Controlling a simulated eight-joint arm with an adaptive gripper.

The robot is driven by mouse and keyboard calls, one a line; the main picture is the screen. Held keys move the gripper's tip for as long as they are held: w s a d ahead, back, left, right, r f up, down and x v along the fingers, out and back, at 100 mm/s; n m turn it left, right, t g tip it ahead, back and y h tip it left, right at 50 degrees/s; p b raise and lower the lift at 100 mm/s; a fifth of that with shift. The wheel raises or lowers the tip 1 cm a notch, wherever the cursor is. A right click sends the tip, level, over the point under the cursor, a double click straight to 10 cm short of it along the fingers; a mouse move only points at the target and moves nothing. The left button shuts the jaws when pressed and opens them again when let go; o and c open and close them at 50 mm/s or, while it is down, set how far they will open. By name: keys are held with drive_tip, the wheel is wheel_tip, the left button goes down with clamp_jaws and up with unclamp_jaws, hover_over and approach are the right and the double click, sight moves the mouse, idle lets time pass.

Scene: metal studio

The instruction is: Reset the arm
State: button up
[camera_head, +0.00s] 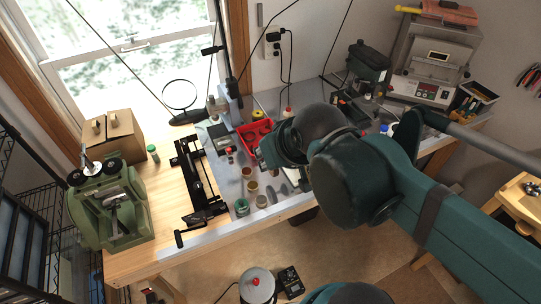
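My teal arm comes in from the right and reaches over the front of the workbench (232,226). Its dark end, where my gripper (268,155) seems to be, is above the bench just in front of a red tray (247,133). The wrist and rounded joints hide most of the gripper. I cannot make out its fingers, whether they are open, or whether they hold anything.
A green machine (112,208) and cardboard box (112,137) stand at the left. A black rail-like tool (192,180) lies mid-bench near small jars (242,207). A grey machine with a control panel (430,75) stands at the back right.

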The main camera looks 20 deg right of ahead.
drive_tip(key=shift+f, duration=0.15)
wheel_tip(320, 180, down, 10)
drive_tip(key=b, duration=1)
idle(1.0)
